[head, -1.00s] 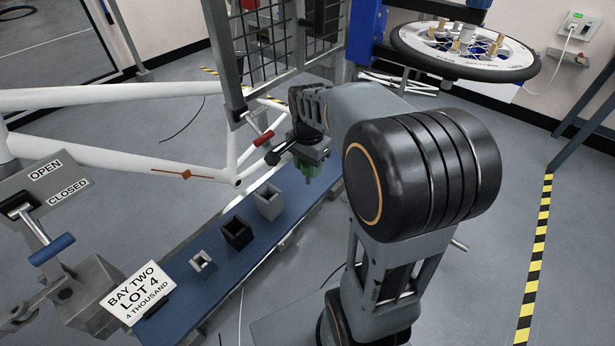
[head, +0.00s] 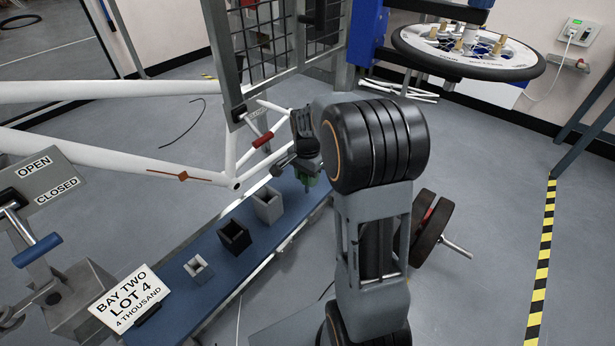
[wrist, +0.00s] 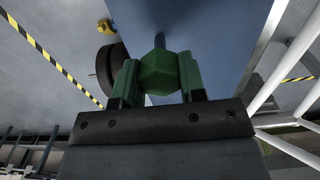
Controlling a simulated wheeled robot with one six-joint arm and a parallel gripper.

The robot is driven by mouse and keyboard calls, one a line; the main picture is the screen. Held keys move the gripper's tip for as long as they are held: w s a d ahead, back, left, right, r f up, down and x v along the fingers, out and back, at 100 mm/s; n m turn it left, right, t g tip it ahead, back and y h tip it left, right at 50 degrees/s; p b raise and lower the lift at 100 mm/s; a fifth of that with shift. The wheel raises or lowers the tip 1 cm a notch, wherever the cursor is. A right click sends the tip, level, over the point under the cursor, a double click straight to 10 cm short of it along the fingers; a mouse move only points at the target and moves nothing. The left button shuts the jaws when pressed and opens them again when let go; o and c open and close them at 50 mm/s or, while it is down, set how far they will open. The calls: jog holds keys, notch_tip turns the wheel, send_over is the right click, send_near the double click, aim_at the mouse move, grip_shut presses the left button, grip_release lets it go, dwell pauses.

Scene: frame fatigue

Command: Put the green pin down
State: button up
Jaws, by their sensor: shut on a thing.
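The green pin (wrist: 160,72) shows in the wrist view as a faceted green head between two green fingers. My gripper (wrist: 158,82) is shut on it. The pin's lower part is hidden or hard to make out against the blue surface beyond. In the head view my gripper (head: 306,178) is over the far end of the blue bench (head: 200,304), past the grey box. My arm partly hides it, and only a small green patch shows. I cannot tell whether the pin touches the bench.
Three open square holders stand in a row on the bench: a small pale one (head: 198,271), a dark one (head: 234,238) and a grey one (head: 268,206). A white frame (head: 120,160) and a red-handled clamp (head: 262,140) are close left of my gripper. Black discs (head: 432,230) stand right of my arm.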

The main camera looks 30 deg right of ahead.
jog(key=shift+f, duration=0.15)
jog(key=o, duration=1)
notch_tip(320, 180, up, 12)
jog(key=p, duration=0.3)
jog(key=s+a+n+t, duration=0.1)
jog(key=s+a+n, duration=0.2)
jog(key=s+n, duration=0.1)
jog(key=s+a+f+n+t, duration=0.1)
jog(key=s+a+n, duration=0.2)
jog(key=s, duration=0.3)
jog(key=s+a+n+t, duration=0.1)
jog(key=s+a+n, duration=0.2)
jog(key=s+n, duration=0.3)
jog(key=shift+f, duration=0.15)
jog(key=shift+p, duration=0.3)
